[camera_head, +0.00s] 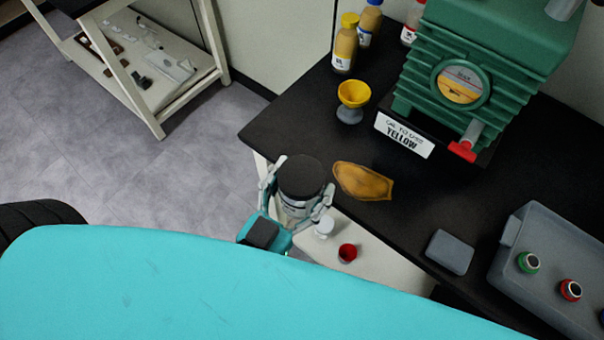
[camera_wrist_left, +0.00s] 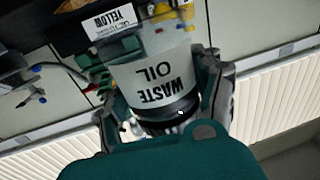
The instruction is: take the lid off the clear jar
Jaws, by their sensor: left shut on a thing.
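The clear jar (camera_head: 293,206) has a "WASTE OIL" label and is in my left gripper (camera_head: 302,190), off the dark bench's front left edge. Its black lid (camera_head: 302,173) is on top. In the left wrist view the jar (camera_wrist_left: 155,80) fills the middle with its label inverted, and the dark lid (camera_wrist_left: 172,116) end is low in the picture. The fingers of my left gripper (camera_wrist_left: 163,100) lie on both sides of the jar, shut on it. I cannot tell how much of the grip is on the lid. My right gripper is not in view.
The dark bench (camera_head: 300,125) holds a brown piece (camera_head: 363,182), a yellow funnel (camera_head: 353,94), bottles (camera_head: 345,45), a green machine (camera_head: 480,60) and a grey box (camera_head: 545,265).

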